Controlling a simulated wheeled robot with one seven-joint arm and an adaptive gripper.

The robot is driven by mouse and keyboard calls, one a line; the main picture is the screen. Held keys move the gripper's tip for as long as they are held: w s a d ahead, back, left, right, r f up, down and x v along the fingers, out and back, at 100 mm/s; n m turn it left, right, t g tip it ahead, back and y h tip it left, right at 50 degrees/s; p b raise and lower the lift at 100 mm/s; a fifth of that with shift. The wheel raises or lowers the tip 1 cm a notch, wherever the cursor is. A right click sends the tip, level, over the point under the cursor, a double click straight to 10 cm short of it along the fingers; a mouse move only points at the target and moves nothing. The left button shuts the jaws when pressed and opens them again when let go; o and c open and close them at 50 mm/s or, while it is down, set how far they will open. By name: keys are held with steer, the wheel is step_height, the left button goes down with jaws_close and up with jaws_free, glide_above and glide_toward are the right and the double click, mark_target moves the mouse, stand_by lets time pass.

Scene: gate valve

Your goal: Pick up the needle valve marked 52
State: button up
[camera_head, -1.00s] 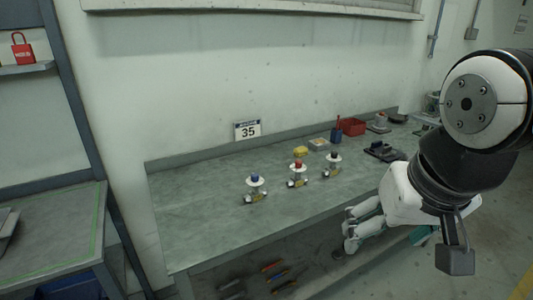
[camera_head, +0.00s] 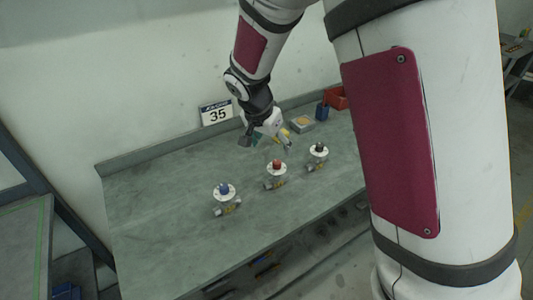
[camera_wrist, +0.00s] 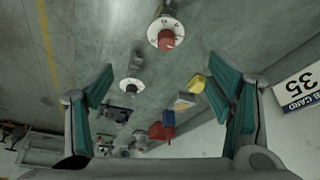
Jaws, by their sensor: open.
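Three small valves stand in a row on the bench, each with a white disc under its knob: a blue-knobbed valve (camera_head: 225,195), a red-knobbed valve (camera_head: 276,174) and a dark-knobbed valve (camera_head: 317,155). No number can be read on any of them, so I cannot tell which is 52. My gripper (camera_head: 267,141) is open and empty above the back of the bench, behind the red-knobbed valve. In the wrist view its green-padded fingers (camera_wrist: 160,82) are spread wide. The red-knobbed valve (camera_wrist: 166,36) shows beyond them at the top, the dark-knobbed valve (camera_wrist: 131,86) left of centre.
The grey bench (camera_head: 150,220) is clear at its left. A sign reading 35 (camera_head: 216,113) stands at the back wall. A yellow object (camera_wrist: 197,83), a blue object (camera_head: 322,112) and a red bin (camera_head: 336,97) lie toward the back right. My arm covers the right side.

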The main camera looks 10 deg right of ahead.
mark_target(276, 162)
steer(key=x, duration=0.6)
steer(key=w+x, duration=0.1)
steer(key=x, duration=0.2)
steer(key=shift+a+p, duration=0.15)
steer(key=shift+p, duration=0.15)
steer(key=shift+p+x, duration=0.5)
steer(key=shift+x, duration=2.15)
steer(key=shift+c, duration=0.5)
jaws_close()
